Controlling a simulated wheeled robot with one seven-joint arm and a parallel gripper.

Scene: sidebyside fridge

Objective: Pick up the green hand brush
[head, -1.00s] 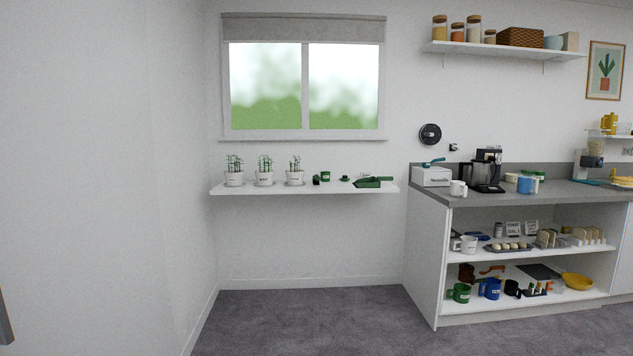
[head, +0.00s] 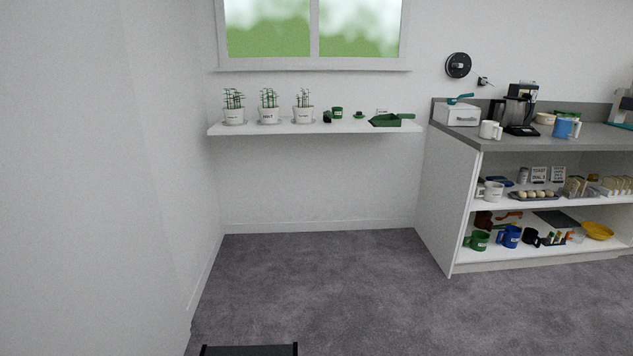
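A white wall shelf (head: 300,130) below the window holds several small green things. A small dark green thing (head: 327,117) beside the third plant pot may be the hand brush, seen end-on; it is too small to be sure. A green dustpan-like scoop (head: 386,121) with its handle to the right lies at the shelf's right end. Between them are a green mug (head: 337,112) and a small green item (head: 359,115). My gripper is not in view.
Three white plant pots (head: 268,115) stand on the shelf's left part. A grey-topped counter (head: 470,140) with open shelves of mugs and other items stands at the right. A wall (head: 90,180) runs along the left. The grey floor (head: 330,285) ahead is clear.

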